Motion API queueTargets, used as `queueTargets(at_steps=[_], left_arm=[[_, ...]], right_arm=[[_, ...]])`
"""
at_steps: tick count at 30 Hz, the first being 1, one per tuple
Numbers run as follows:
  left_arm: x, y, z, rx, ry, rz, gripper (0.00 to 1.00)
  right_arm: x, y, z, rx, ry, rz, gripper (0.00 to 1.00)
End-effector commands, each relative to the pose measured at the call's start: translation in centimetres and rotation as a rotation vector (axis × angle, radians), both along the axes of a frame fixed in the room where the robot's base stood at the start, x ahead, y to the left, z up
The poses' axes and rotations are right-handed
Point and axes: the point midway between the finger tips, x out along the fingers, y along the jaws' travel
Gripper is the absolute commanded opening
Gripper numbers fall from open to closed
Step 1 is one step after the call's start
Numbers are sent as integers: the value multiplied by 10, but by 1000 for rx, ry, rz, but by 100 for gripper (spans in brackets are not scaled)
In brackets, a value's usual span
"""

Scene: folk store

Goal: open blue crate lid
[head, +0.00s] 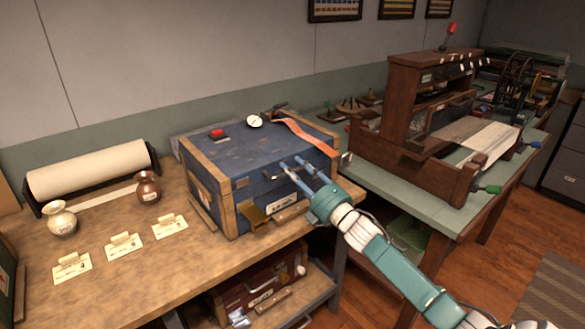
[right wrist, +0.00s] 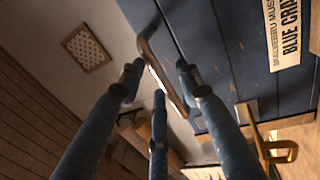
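The blue crate (head: 225,165) with wooden edges stands on the workbench, and its lid (head: 250,150) is down. A brass latch (head: 252,213) hangs on its front beside a pale label; the latch also shows in the right wrist view (right wrist: 268,140), near the "BLUE CRATE" label (right wrist: 287,35). My right gripper (head: 292,166) is at the upper front edge of the crate, right of the latch. In the right wrist view its fingers (right wrist: 158,82) are spread, with a metal handle bar (right wrist: 155,60) between or just beyond the tips; contact is unclear. My left gripper is out of view.
On the lid lie a red-topped item (head: 217,134), a round white dial (head: 254,121) and an orange strap (head: 308,136). Vases, cards and a paper roll (head: 90,170) stand left on the workbench (head: 130,275). A wooden loom (head: 400,120) stands close on the right.

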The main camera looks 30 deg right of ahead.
Motion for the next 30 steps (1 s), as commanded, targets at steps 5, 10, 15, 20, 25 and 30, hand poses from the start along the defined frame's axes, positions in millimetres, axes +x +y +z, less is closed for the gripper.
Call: queueTargets(at_steps=[5, 10, 15, 20, 25, 30], left_arm=[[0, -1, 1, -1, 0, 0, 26], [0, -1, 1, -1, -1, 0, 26], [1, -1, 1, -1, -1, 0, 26], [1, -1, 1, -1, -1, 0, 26], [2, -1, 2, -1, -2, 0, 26], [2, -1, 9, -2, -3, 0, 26]], right_arm=[[8, 1, 2, 0, 0, 0, 35], [9, 1, 1, 0, 0, 1, 35], [8, 1, 1, 0, 0, 1, 15], [8, 1, 1, 0, 1, 0, 0], [8, 1, 2, 0, 1, 0, 0], [10, 1, 12, -1, 0, 0, 0]])
